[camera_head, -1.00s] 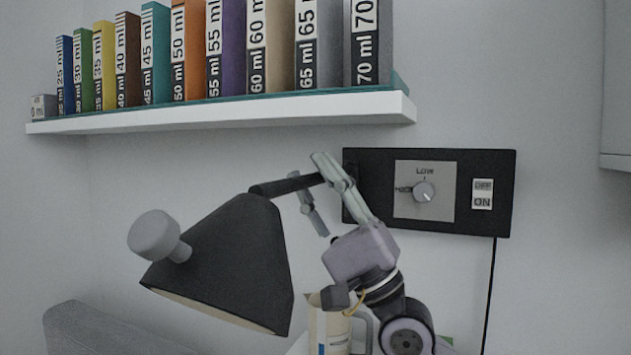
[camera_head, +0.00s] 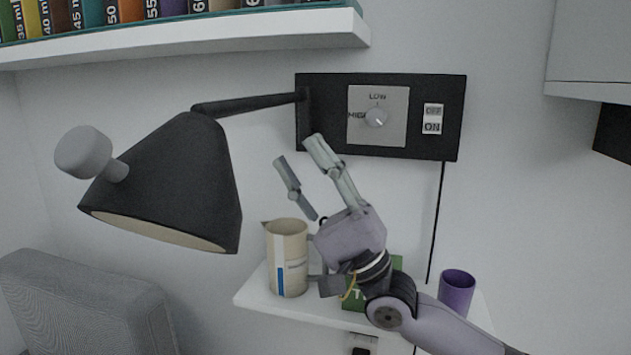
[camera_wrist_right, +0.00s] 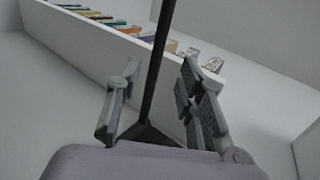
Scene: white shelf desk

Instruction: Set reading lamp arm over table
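The reading lamp's dark conical shade (camera_head: 175,180) hangs left of centre in the head view, with a grey knob on its upper left. Its thin dark arm (camera_head: 250,104) runs right to a black wall panel (camera_head: 380,115). A white table (camera_head: 330,312) is below, to the right of the shade. My right gripper (camera_head: 297,150) is open and empty, below the lamp arm and in front of the wall. In the right wrist view the lamp arm (camera_wrist_right: 158,60) passes up between the spread fingers, apparently beyond them. My left gripper is not in view.
On the table stand a cream pitcher (camera_head: 288,258), a green box (camera_head: 392,266) partly behind my right arm, and a purple cup (camera_head: 456,292). A shelf of labelled books (camera_head: 200,32) is above. A grey chair (camera_head: 90,300) stands lower left. A cabinet (camera_head: 592,50) is upper right.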

